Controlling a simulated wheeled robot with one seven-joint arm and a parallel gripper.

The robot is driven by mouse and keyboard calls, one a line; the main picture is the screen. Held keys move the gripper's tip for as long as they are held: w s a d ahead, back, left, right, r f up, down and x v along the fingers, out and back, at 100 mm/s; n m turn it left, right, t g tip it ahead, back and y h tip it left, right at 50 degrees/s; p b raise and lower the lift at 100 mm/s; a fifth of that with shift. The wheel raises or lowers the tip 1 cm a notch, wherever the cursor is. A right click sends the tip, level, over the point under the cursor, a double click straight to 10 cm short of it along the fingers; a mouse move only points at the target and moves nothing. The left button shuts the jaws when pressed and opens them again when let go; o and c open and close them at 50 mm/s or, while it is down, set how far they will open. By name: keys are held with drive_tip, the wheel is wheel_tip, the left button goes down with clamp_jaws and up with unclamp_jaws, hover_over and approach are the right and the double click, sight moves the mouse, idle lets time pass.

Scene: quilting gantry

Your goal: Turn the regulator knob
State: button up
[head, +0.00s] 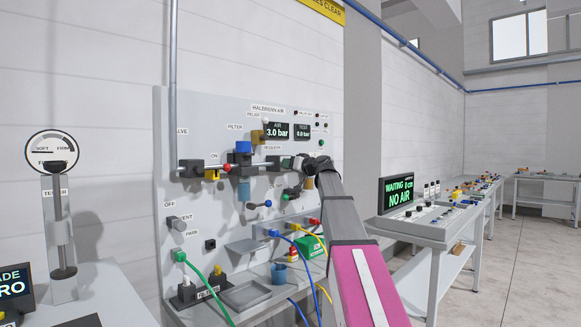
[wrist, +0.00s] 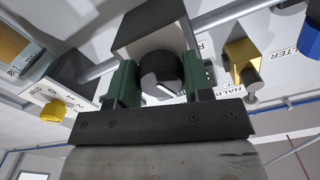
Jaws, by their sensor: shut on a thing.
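The regulator knob (wrist: 158,70) is a round black knob with a white mark, on the front of a dark block in the wrist view. My gripper (wrist: 159,82) has its green fingers on either side of the knob and is shut on it. In the head view my gripper (head: 298,164) reaches the pipe row on the grey panel, and the knob is hidden there behind my gripper and wrist. The air display (head: 278,131) above reads 3.0 bar. The test display (head: 303,131) reads 0.0 bar.
The grey panel (head: 200,110) carries a blue-topped filter (head: 243,148), a brass fitting (head: 257,136) and several knobs close to my gripper. Blue, yellow and green hoses hang below. A console screen (head: 396,194) at right reads "WAITING 0 cm NO AIR".

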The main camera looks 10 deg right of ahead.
drive_tip(key=n, duration=0.3)
drive_tip(key=shift+f+n, duration=0.1)
drive_tip(key=shift+n, duration=2)
drive_tip(key=o, duration=0.9)
drive_tip(key=shift+d, duration=0.1)
drive_tip(key=v, duration=1)
drive_tip(key=shift+s+d, duration=0.2)
drive_tip(key=shift+s, duration=0.15)
